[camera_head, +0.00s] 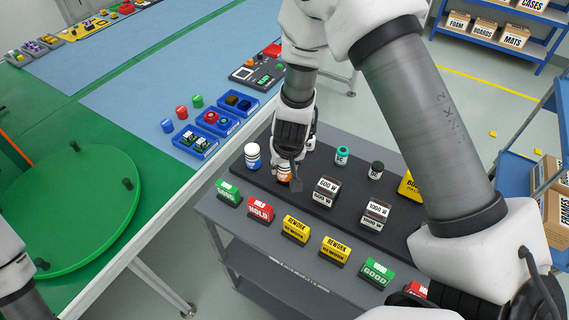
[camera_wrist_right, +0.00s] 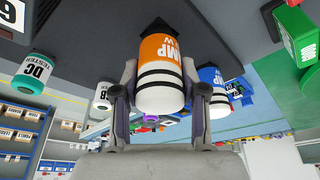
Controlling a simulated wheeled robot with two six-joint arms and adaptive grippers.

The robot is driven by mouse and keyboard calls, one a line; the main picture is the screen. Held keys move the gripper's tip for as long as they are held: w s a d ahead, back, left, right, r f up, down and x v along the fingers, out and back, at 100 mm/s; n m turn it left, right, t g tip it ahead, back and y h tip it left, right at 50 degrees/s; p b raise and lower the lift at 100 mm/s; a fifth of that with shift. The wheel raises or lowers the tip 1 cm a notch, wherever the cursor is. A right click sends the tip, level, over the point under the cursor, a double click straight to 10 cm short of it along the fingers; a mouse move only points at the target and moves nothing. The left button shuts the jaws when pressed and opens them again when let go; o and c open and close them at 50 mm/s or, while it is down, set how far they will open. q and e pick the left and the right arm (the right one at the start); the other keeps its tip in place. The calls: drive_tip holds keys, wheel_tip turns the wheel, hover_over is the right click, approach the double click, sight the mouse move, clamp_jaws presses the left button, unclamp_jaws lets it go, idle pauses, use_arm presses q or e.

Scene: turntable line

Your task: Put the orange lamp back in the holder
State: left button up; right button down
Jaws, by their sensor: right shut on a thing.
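The orange lamp (camera_head: 284,177) is at the near left of the dark board on the grey cart, mostly covered by my right gripper (camera_head: 291,172) in the head view. A dark pointed piece is at the lamp's far end, close to the board. I cannot tell whether this is the holder or whether the lamp is seated. My left gripper is out of view.
A blue-and-white lamp (camera_head: 252,157) stands just left of my right gripper. A teal cylinder (camera_head: 342,156) and a black one (camera_head: 376,170) stand to the right. Label blocks, including a red HOLD block (camera_head: 261,209), line the cart's front. A green turntable (camera_head: 75,210) is at left.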

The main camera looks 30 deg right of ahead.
drive_tip(key=shift+f+b, duration=0.65)
drive_tip(key=shift+f, duration=0.15)
drive_tip(key=c, duration=0.6)
unclamp_jaws()
drive_tip(key=shift+o, duration=0.2)
drive_tip(key=shift+r, duration=0.1)
